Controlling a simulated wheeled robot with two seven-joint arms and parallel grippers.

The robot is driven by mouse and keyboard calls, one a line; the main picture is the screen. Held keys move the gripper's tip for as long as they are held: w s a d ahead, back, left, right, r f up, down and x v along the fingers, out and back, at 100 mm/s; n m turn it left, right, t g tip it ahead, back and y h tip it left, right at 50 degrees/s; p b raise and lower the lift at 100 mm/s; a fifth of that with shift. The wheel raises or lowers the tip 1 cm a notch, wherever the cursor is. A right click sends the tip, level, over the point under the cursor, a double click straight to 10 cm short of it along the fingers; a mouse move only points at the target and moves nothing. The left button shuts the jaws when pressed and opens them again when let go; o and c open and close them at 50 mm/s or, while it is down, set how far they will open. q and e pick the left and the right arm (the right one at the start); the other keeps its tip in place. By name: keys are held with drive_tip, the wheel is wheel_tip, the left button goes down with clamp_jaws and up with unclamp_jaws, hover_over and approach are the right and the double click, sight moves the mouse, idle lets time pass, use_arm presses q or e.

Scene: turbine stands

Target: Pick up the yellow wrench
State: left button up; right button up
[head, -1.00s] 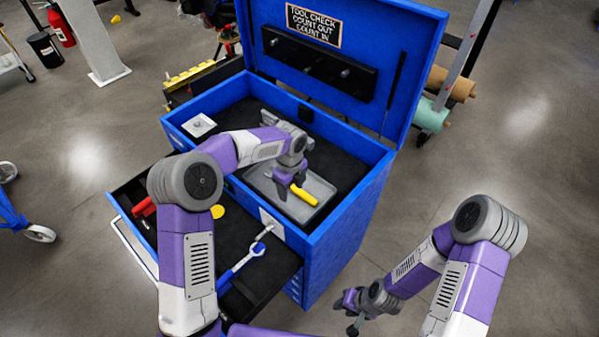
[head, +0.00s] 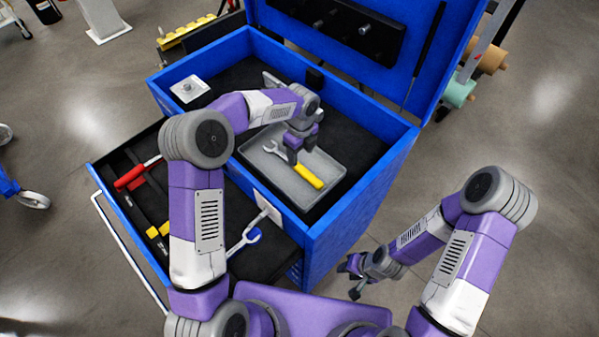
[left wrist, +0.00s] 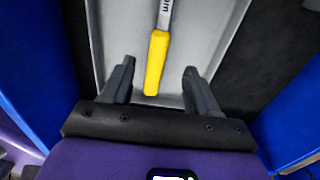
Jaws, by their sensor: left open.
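The yellow wrench (head: 307,176) has a yellow handle and a grey metal open end. It lies in a grey tray (head: 328,172) inside the top of the blue tool chest. My left gripper (head: 291,155) is over the tray, above the wrench, and hides part of its shaft. In the left wrist view the yellow handle (left wrist: 156,62) lies between the two spread fingers of my left gripper (left wrist: 158,80), which are open and hold nothing. My right gripper (head: 358,280) hangs beside the chest, away from the wrench; its fingers look apart and empty.
The blue chest (head: 352,222) has raised walls around the tray and an open lid (head: 425,60) behind. An open drawer (head: 262,262) in front holds a blue-handled wrench (head: 243,240) and a red-handled tool (head: 135,176). A white plate with a knob (head: 189,88) sits at back left.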

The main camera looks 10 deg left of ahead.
sight(299, 166)
use_arm(q)
drive_tip(key=shift+s+f, duration=0.2)
drive_tip(key=shift+f, duration=0.65)
drive_tip(key=f, duration=0.5)
drive_tip(key=shift+w+a+f, duration=0.2)
drive_tip(key=shift+a+f, duration=0.05)
drive_tip(key=shift+f, duration=0.1)
clamp_jaws()
